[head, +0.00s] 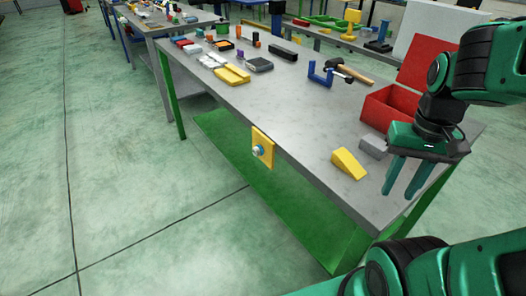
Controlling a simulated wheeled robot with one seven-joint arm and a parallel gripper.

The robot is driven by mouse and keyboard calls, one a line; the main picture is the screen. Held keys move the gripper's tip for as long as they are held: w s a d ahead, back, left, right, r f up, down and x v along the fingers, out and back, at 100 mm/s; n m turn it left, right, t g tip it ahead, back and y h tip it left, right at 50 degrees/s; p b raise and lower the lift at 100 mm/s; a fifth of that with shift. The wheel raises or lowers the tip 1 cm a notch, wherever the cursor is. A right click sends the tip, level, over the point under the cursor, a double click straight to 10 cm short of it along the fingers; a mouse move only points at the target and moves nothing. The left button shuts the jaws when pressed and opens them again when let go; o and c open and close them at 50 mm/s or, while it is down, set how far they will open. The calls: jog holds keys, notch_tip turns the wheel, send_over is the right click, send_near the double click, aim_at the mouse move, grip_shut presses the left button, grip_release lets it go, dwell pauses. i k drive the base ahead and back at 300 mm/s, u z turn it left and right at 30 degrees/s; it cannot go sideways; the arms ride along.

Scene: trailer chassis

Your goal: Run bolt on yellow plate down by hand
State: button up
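The yellow plate (267,143) is mounted upright on the front edge of the grey workbench, near the middle of the head view. A bolt (257,151) with a pale head and a bluish ring sticks out of its face. How far the bolt stands out is too small to tell. My gripper (403,192) hangs at the right, over the near right end of the bench. Its two green fingers point down, are apart, and have nothing between them. It is well to the right of the plate and touches neither plate nor bolt.
The workbench (310,122) carries a yellow wedge (348,163), a grey block (374,146), an open red toolbox (388,108), a blue clamp (321,73) and a hammer (352,73). Small parts lie farther back. The green floor (150,220) left of the bench is clear.

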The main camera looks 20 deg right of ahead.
aim_at(258, 150)
jog(key=z, duration=1.35)
jog(key=k, duration=1.7)
jog(key=u, duration=1.4)
jog(key=i, duration=1)
jog(key=z, duration=0.1)
